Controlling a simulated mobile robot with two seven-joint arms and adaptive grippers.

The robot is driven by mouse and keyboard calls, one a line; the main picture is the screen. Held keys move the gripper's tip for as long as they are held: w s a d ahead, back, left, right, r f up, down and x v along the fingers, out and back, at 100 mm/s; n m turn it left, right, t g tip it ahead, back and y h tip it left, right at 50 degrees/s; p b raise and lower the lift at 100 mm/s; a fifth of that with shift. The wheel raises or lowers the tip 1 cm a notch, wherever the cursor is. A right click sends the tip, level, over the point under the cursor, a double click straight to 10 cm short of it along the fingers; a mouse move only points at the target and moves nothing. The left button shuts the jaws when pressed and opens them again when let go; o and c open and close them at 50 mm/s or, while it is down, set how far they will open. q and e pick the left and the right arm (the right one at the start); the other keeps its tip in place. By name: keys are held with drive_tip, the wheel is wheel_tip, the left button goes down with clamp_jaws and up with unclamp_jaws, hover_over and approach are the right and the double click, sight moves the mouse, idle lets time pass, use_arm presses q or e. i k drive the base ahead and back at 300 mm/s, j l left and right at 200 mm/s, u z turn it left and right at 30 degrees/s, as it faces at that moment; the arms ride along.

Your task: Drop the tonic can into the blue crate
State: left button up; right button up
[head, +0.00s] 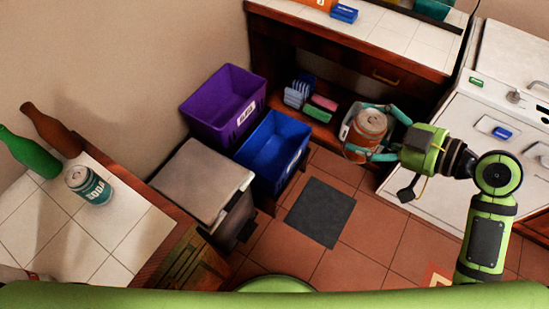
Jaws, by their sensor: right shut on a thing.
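My right gripper (379,138) is shut on an orange can (368,128) with a silver top, holding it slightly tilted, to the right of the blue crate and apart from it. Its label is too small to read. The blue crate (292,169) is open-topped, stands beside the purple crate, and looks empty. Another can, teal with white lettering (93,186), stands on the white tiled counter at left. I cannot read which can is tonic. My left gripper is not in view.
A purple crate (211,124) stands behind the blue crate, and a grey lidded bin (200,180) in front of it. A green bottle (30,154) and a brown bottle (52,130) are at left. A wooden cabinet (400,88) with shelf items stands behind the can. Tiled floor is clear around a dark mat (320,212).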

sight(270, 177)
drive_tip(key=i+l+u, duration=0.15)
drive_tip(key=u, duration=0.2)
drive_tip(key=i+l+u, duration=0.1)
drive_tip(key=l+u, duration=0.35)
drive_tip(key=u, duration=0.25)
drive_tip(key=i+l+u, duration=0.1)
drive_tip(key=l, duration=0.5)
drive_tip(key=i+l+u, duration=0.1)
drive_tip(key=l, duration=0.5)
drive_tip(key=i+l+u, duration=0.1)
drive_tip(key=l, duration=0.55)
